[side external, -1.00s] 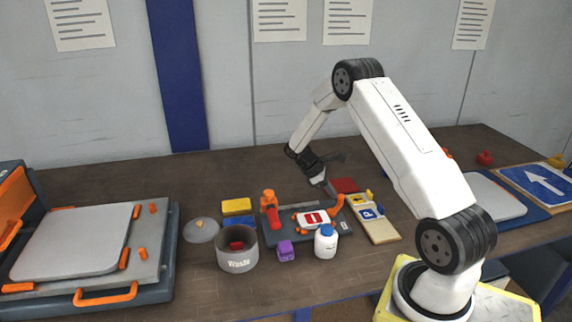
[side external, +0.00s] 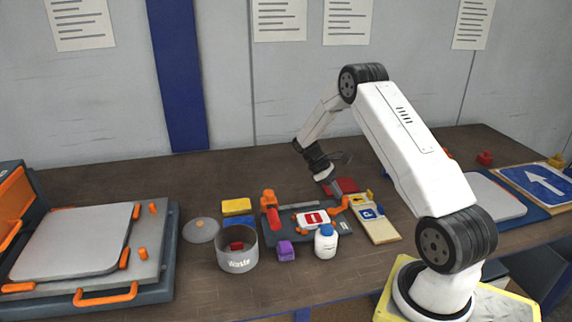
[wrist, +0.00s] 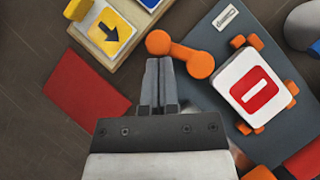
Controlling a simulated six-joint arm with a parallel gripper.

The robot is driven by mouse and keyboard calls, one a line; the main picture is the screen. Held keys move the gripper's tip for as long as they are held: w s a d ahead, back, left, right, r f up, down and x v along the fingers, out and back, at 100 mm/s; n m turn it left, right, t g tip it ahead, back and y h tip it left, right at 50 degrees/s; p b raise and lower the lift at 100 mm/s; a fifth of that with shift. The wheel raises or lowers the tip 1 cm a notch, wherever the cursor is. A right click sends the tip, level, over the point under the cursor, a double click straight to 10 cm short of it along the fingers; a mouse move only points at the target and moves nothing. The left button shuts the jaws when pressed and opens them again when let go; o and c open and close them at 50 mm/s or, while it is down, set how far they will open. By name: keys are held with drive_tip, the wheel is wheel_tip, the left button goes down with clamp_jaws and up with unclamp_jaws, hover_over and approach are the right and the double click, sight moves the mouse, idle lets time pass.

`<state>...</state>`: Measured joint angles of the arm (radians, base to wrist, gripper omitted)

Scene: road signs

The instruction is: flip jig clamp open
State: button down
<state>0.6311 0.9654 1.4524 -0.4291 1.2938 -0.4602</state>
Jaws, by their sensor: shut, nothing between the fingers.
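The jig (side external: 290,234) is a dark grey plate holding a white sign blank with a red sign (side external: 311,219); the blank also shows in the wrist view (wrist: 253,88). An orange clamp lever (side external: 340,205) lies at the jig's right end. In the wrist view the lever (wrist: 180,50) has two round knobs, one over the plate's edge and one beyond it, clear of the blank. My gripper (side external: 334,188) is shut and empty, just beside the lever. Its fingertips (wrist: 159,62) lie close below the outer knob; I cannot tell whether they touch.
A red pad (side external: 343,185) and a tray of small signs (side external: 378,230) lie close by. A white bottle with blue cap (side external: 326,242), purple block (side external: 286,251) and waste pot (side external: 237,255) stand in front. An orange-red toggle (side external: 271,212) is at the jig's left.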

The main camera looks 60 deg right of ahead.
drive_tip(key=shift+w+a+r, duration=0.1)
drive_tip(key=shift+w+r, duration=0.05)
drive_tip(key=shift+w, duration=0.6)
drive_tip(key=shift+w+a+r, duration=0.1)
drive_tip(key=shift+w+r, duration=0.05)
drive_tip(key=shift+w, duration=0.55)
drive_tip(key=v, duration=1)
drive_tip(key=shift+w+a, duration=0.2)
drive_tip(key=shift+w, duration=0.25)
drive_tip(key=shift+r, duration=0.1)
drive_tip(key=s+a+r+t, duration=0.15)
drive_tip(key=a+t, duration=0.45)
drive_tip(key=a, duration=1.2)
drive_tip(key=s+a+t, duration=0.4)
drive_tip(key=s+a, duration=0.8)
drive_tip(key=shift+a+f+m+y, duration=0.25)
drive_tip(key=shift+f+m+y, duration=0.05)
drive_tip(key=shift+f+m, duration=0.15)
